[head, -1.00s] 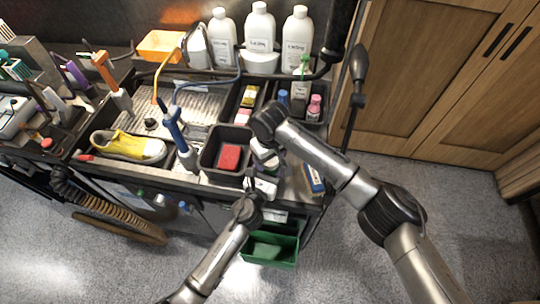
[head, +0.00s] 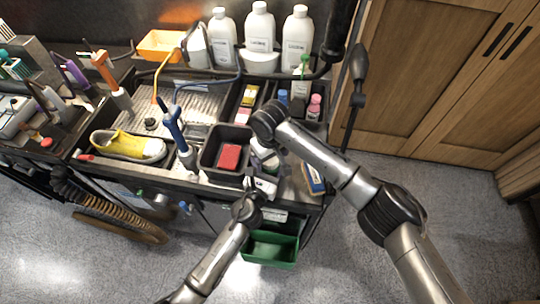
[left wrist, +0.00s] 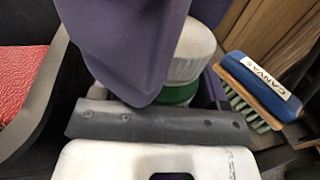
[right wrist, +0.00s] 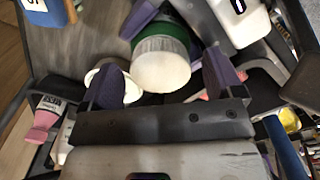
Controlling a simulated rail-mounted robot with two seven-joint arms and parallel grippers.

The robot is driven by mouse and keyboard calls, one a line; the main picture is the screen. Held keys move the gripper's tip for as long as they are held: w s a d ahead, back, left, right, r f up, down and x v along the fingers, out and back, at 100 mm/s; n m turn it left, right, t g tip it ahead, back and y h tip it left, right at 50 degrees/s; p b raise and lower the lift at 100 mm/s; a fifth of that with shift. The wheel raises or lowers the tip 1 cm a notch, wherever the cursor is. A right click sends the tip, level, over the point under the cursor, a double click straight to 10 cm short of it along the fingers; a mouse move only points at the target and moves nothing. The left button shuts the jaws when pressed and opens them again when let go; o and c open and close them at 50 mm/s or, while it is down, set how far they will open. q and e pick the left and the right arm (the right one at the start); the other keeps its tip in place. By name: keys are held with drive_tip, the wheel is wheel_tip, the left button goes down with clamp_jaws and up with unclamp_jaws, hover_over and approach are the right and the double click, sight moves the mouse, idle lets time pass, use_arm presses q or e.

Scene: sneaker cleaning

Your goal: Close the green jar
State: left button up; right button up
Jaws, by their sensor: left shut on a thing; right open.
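The green jar with its white ribbed lid (right wrist: 162,62) shows in the right wrist view, lid towards the camera and a green band behind it. In the left wrist view the lid (left wrist: 193,52) sits over the green body (left wrist: 178,95), partly hidden by a purple finger. I cannot tell how tightly it is seated. My left gripper (left wrist: 180,92) is shut on the green jar. My right gripper (right wrist: 165,72) is open, one purple finger on each side of the lid, with gaps visible. In the head view both grippers meet beside the red sponge's bin and mostly hide the jar.
A black bin (head: 210,162) with a red sponge (head: 230,157) stands just left. A blue brush (left wrist: 266,82) lies right of the jar. A white round thing (right wrist: 131,88) is partly behind a right finger. A pink bottle (head: 314,106) stands in a back tray. A green drawer (head: 270,249) hangs below.

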wheel_tip(320, 180, up, 12)
idle(0.7)
use_arm(q)
drive_tip(key=o, duration=1.8)
drive_tip(key=shift+s+a, duration=0.2)
drive_tip(key=shift+s, duration=0.35)
drive_tip(key=p+v, duration=0.1)
drive_tip(key=v, duration=1.1)
drive_tip(key=shift+s, duration=0.35)
use_arm(e)
drive_tip(key=shift+r, duration=0.6)
use_arm(q)
drive_tip(key=shift+a, duration=0.15)
